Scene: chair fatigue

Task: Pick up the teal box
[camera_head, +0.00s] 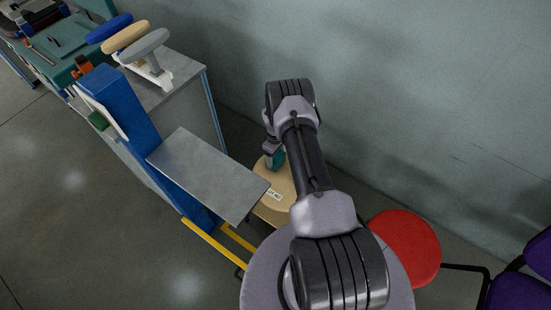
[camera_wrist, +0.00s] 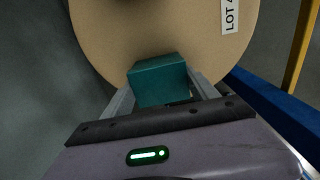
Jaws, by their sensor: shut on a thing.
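The teal box (camera_wrist: 158,80) sits between the two fingers of my gripper (camera_wrist: 163,92) in the wrist view, with a finger against each side. My gripper is shut on it. Behind the box is a round tan wooden top (camera_wrist: 110,35) with a white label reading "LOT". I cannot tell whether the box touches that top or hangs just above it. In the head view a small part of the teal box (camera_head: 278,159) shows beside my arm, over the tan round top (camera_head: 285,187). My arm hides most of my gripper there.
A blue column with a grey metal platform (camera_head: 208,173) and yellow legs stands just left of the tan top. A red round seat (camera_head: 406,246) and purple chairs (camera_head: 520,290) are at the right. A grey cabinet (camera_head: 185,75) holds pads. The wall is close behind.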

